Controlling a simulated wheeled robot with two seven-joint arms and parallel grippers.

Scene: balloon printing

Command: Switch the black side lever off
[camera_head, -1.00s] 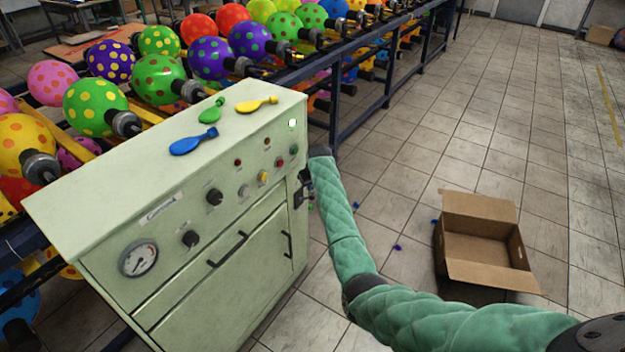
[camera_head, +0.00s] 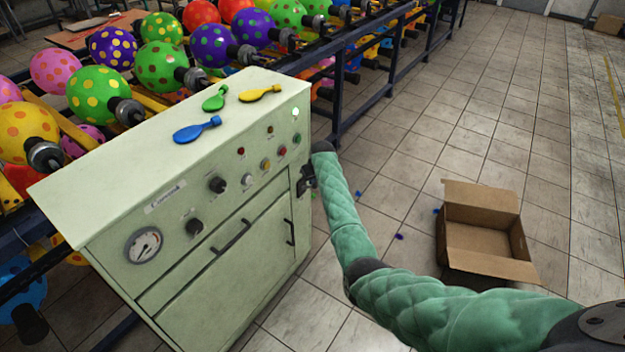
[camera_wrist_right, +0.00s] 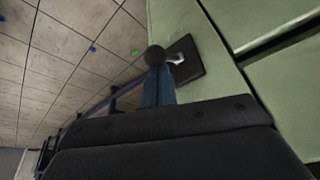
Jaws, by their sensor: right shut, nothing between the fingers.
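The black side lever shows in the right wrist view as a round black knob (camera_wrist_right: 155,57) on a short metal shaft. The shaft comes out of a dark plate on the pale green side of the machine (camera_head: 110,185). My right gripper (camera_wrist_right: 158,88) is shut and empty, its bluish fingertips right beside the knob. I cannot tell if they touch it. In the head view my right gripper (camera_head: 308,181) is a small dark shape at the machine's right side, where lever and fingers are hard to tell apart. My left gripper is in neither current view.
Blue, green and yellow deflated balloons (camera_head: 197,130) lie on the machine's top. A rack of dotted balloons (camera_head: 160,65) runs behind it. An open cardboard box (camera_head: 487,235) stands on the floor at right. The tiled floor around it is mostly clear.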

